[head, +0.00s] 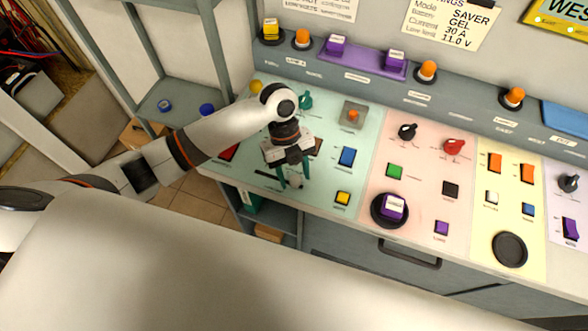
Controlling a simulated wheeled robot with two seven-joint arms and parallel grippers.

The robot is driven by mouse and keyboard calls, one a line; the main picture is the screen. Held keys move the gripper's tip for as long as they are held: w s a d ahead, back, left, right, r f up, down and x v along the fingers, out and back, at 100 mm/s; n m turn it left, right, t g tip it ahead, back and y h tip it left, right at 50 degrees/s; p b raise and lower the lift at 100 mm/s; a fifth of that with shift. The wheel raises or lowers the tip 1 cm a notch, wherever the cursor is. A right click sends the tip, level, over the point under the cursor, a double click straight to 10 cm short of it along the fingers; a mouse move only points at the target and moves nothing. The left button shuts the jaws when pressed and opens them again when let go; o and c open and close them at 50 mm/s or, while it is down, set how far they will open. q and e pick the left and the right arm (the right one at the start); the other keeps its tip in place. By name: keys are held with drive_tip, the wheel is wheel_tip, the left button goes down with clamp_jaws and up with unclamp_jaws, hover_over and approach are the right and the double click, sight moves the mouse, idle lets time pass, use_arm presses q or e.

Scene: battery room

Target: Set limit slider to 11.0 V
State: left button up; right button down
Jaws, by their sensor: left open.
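The limit slider (296,184) seems to be the small pale knob low on the green panel, with a dark slot (266,174) to its left. My left gripper (293,175) points down over it, its teal fingers open and apart on either side of the knob. I cannot tell whether a finger touches it. The gripper body hides part of the slot and any scale. A settings card (452,24) on the wall reads SAVER, GEL, 30 A, 11.0 V. My right gripper is not in view.
Near the gripper are a blue switch (347,157), a yellow button (342,198) and a red switch (229,152). An orange-topped control (352,115) stands behind. Pink and yellow panels with knobs lie to the right. A grey shelf rack (180,99) stands at left.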

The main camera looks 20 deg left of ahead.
use_arm(q)
drive_tip(key=shift+f, duration=0.15)
drive_tip(key=shift+c, duration=0.9)
clamp_jaws()
drive_tip(key=shift+w+a, duration=0.1)
drive_tip(key=shift+a, duration=1.4)
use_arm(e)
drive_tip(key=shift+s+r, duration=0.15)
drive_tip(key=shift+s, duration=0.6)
use_arm(q)
drive_tip(key=shift+o, duration=0.9)
unclamp_jaws()
drive_tip(key=shift+d, duration=0.1)
